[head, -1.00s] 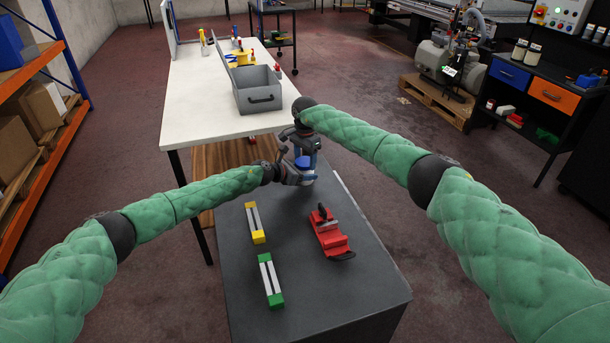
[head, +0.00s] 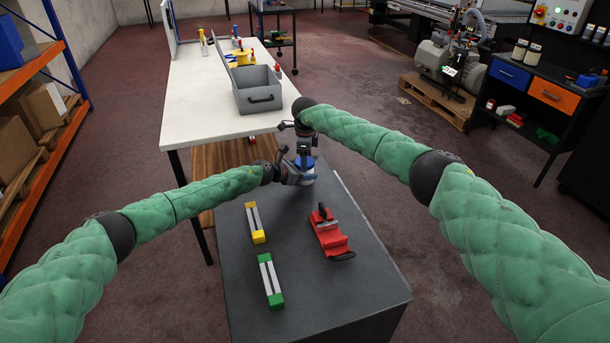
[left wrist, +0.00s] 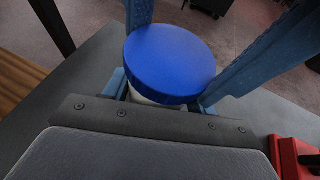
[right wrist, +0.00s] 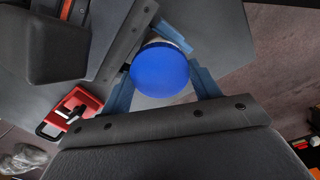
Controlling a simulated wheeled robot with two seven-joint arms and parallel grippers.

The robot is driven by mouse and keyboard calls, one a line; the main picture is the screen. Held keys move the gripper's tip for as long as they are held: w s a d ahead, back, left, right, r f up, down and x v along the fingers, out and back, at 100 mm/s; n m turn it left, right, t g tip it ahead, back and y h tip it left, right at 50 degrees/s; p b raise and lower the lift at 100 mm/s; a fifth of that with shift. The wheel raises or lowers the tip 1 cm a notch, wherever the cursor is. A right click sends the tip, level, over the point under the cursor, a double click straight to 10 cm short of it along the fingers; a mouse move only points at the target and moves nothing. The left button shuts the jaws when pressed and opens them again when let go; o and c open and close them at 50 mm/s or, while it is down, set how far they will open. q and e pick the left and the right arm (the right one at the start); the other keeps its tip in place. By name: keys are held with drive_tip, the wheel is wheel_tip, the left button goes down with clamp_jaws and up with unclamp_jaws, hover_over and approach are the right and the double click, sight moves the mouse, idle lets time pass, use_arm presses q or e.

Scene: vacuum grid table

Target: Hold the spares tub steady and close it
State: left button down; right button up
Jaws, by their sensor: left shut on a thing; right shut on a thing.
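The spares tub is a small white round tub (left wrist: 147,101) with a blue lid (left wrist: 170,63) on top. In the head view the lid (head: 311,163) shows near the far end of the dark grey worktop. My left gripper (head: 299,176) is shut on the tub's side, below the lid. My right gripper (head: 306,157) comes from above and is shut on the lid, with its fingers on opposite sides in the right wrist view (right wrist: 162,75). Most of the tub's body is hidden by lid and grippers. I cannot tell whether the lid is fully seated.
On the worktop (head: 310,290) lie a yellow-ended block (head: 255,223), a green-ended block (head: 270,280) and a red clamp-like fixture (head: 331,236). A white table (head: 200,105) beyond bears an open grey box (head: 258,92).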

drive_tip(key=o, duration=1.1)
drive_tip(key=shift+r, duration=2.25)
drive_tip(key=shift+f, duration=0.1)
drive_tip(key=shift+c, duration=0.4)
